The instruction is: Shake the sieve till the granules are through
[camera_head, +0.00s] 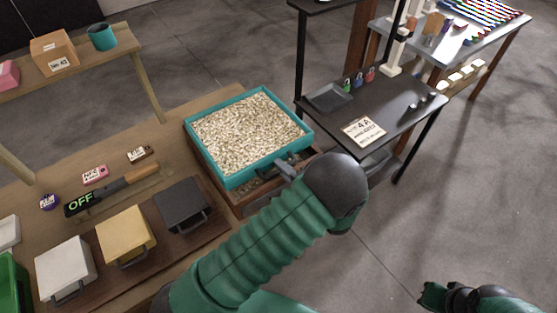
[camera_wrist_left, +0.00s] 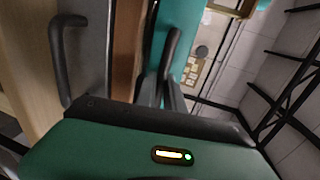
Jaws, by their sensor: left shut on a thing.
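The sieve (camera_head: 243,176) is a teal square frame full of pale granules (camera_head: 247,130). It sits over a wooden box (camera_head: 240,203) at the bench's right end. My left gripper (camera_head: 287,168) is shut on the sieve's dark handle at its near side. In the left wrist view the fingers (camera_wrist_left: 166,92) close around the black handle (camera_wrist_left: 171,50), beside the teal wall (camera_wrist_left: 187,35). The box's inside is mostly hidden under the sieve. My right gripper (camera_head: 432,296) shows at the bottom right, away from the sieve; its fingers are unclear.
Grey (camera_head: 181,203), yellow (camera_head: 126,235) and white (camera_head: 66,268) handled blocks stand on the bench's near left. A sign reading OFF (camera_head: 80,204) lies behind them. A black table (camera_head: 400,118) with padlocks and a 4A card stands to the right, with floor between.

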